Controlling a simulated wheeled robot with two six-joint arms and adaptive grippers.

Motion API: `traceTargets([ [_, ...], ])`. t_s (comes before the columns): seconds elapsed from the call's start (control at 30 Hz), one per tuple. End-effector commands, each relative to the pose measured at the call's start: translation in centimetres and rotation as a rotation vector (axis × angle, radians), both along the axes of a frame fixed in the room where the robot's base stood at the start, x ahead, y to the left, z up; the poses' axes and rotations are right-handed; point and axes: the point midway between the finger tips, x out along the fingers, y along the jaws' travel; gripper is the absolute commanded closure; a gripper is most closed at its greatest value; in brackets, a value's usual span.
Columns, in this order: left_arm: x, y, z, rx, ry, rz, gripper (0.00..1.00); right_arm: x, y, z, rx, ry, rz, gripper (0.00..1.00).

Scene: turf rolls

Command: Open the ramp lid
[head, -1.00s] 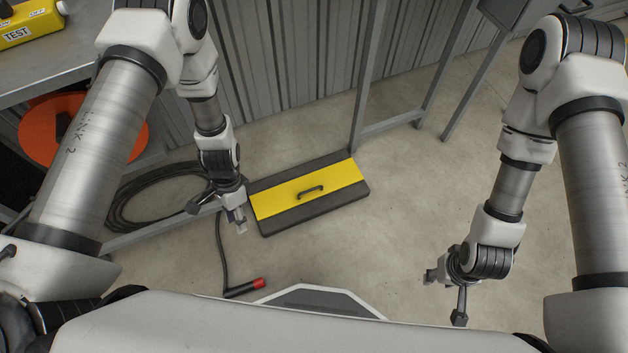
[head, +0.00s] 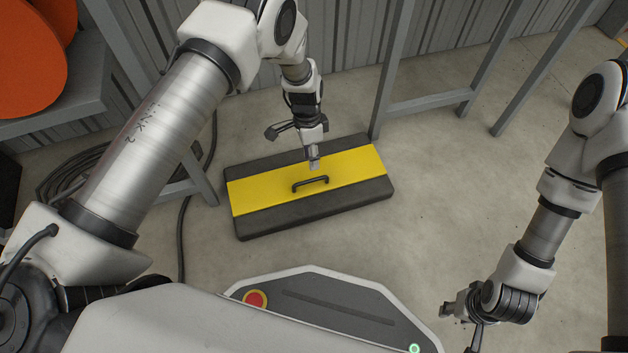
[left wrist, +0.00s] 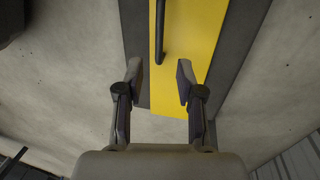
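The ramp lid (head: 352,173) is a yellow panel with a black handle (head: 311,182) across its middle, set between the dark strips of a low ramp (head: 320,207) on the floor. It lies flat and looks closed. My left gripper (head: 314,165) is above the lid, just behind the handle in the head view. In the left wrist view its two fingers (left wrist: 160,85) are apart with nothing between them, and the handle (left wrist: 160,30) lies ahead of them. My right gripper (head: 459,309) hangs over bare floor at the lower right; its fingers are too unclear to judge.
A grey metal frame (head: 388,70) stands behind the ramp's right end, near the corrugated wall. A dark cable coil (head: 70,172) and a frame leg (head: 200,175) are on the left. The concrete floor (head: 440,190) right of the ramp is clear.

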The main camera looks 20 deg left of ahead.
Motion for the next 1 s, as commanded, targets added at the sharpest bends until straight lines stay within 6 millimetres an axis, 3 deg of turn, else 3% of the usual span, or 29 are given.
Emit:
traceTargets([
  [0.33,-1.1,-0.7,-6.4,0.000,0.001,-0.001,0.63,0.5,-0.1,-4.1,-0.003,-0.013,-0.001,0.60],
  [0.67,-1.2,-0.8,-7.0,0.000,0.001,0.000,0.63,0.8,-0.1,-4.3,-0.004,-0.022,0.004,0.60],
  [0.77,-1.2,-0.8,-7.0,0.000,0.001,0.000,0.98,0.8,-0.1,-4.3,-0.004,-0.022,0.004,0.60],
  [1.0,-1.3,-0.8,-7.0,0.000,0.001,0.000,1.00,0.8,-0.1,-4.3,-0.004,-0.021,0.004,0.60],
])
